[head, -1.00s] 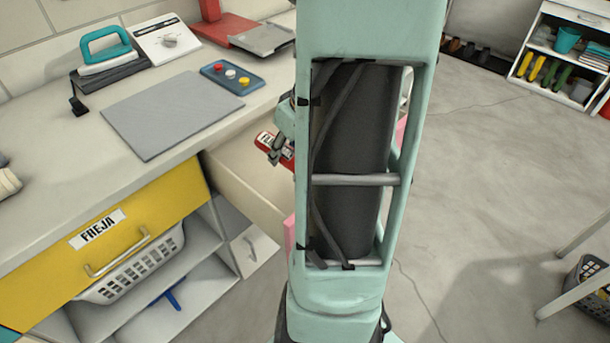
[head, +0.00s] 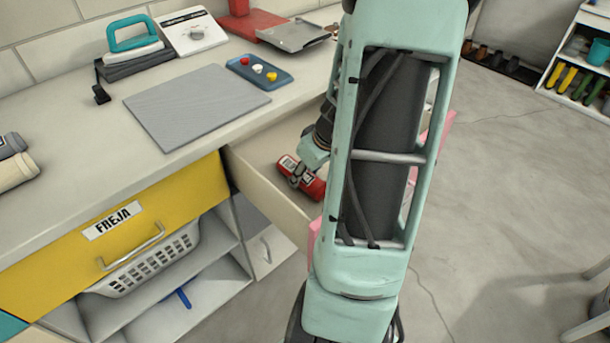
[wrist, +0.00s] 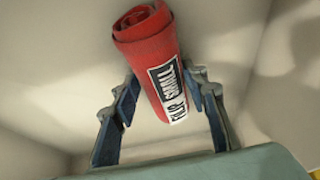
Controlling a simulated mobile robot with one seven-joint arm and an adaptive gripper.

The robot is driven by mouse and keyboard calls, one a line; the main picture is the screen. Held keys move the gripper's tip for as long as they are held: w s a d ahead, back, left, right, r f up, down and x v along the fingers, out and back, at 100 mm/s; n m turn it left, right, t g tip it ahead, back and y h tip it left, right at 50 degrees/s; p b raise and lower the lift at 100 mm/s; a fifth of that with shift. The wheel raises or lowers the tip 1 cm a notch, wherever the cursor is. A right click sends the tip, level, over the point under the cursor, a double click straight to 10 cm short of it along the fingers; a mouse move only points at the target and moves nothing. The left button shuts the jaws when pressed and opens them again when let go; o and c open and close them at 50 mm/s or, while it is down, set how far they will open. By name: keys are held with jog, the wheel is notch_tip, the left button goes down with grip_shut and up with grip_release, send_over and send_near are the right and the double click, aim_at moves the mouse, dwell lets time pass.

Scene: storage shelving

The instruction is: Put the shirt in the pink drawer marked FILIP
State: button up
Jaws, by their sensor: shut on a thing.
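The shirt is a red roll (head: 315,187) with a white and black label. In the wrist view the roll (wrist: 150,50) lies between my fingers and its label reads FILIP SMALL. My gripper (head: 301,176) is shut on it, and it also shows in the wrist view (wrist: 164,92). The open drawer (head: 262,188) has pale inner walls, and a bit of its pink front (head: 314,238) shows beside my arm. My gripper and the shirt are within the drawer's outline. I cannot tell whether the shirt touches the drawer floor. My arm hides most of the front and any name on it.
A closed yellow drawer (head: 60,262) marked FREJA is at the left, above a white basket (head: 150,268). The worktop holds a grey mat (head: 195,105), a teal iron (head: 132,40) and a blue button panel (head: 259,72). Clear floor lies to the right.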

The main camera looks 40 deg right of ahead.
jog(key=shift+f, duration=0.1)
jog(key=o, duration=1.4)
jog(key=shift+r, duration=0.3)
jog(key=p+v, duration=0.2)
jog(key=v, duration=0.9)
jog(key=shift+s+r+p, duration=0.25)
jog(key=shift+r+p, duration=0.1)
